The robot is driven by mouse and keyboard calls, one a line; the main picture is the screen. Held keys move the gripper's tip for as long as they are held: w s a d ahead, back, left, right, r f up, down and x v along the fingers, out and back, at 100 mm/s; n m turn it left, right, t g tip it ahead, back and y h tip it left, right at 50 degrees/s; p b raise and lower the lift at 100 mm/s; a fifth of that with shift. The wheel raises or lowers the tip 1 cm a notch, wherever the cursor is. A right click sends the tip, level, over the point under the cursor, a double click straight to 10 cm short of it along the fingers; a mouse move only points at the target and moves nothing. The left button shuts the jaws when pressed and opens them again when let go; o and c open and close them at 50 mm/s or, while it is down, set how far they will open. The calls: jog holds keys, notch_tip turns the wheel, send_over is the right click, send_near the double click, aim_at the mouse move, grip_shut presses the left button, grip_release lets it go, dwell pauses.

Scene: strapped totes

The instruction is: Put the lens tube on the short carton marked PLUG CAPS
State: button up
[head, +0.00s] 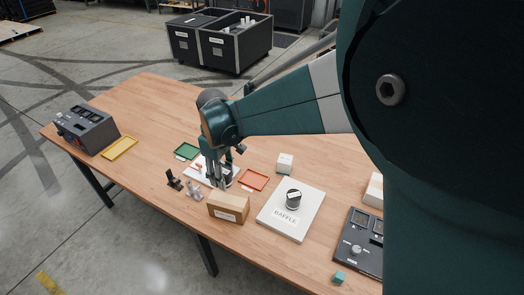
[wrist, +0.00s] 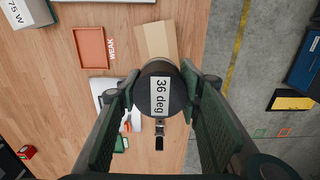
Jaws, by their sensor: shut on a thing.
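My gripper (head: 218,181) is low over the table near its front edge, beside the brown carton. In the wrist view it is shut on a round black lens tube (wrist: 161,84) whose label reads "36 deg". A short brown carton (head: 228,207) stands just in front of the gripper in the head view, with a white label too small to read. It also shows in the wrist view (wrist: 158,38), partly hidden behind the tube. I cannot tell whether the tube touches anything below.
A white BAFFLE board (head: 304,222) with a dark cylinder (head: 293,199) lies to the right. Small black and grey clamps (head: 174,180) stand left of the carton. Red (head: 254,179), green (head: 186,150) and yellow trays (head: 119,147) lie around. A white box (head: 285,163) stands behind.

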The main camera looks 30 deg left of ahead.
jog(key=shift+f, duration=2.85)
jog(key=shift+f, duration=0.1)
jog(key=shift+f, duration=1.75)
jog(key=shift+f, duration=0.15)
jog(key=o, duration=1)
jog(key=shift+c, duration=0.2)
jog(key=shift+o, duration=0.3)
notch_tip(320, 180, up, 12)
jog(key=shift+r, duration=0.15)
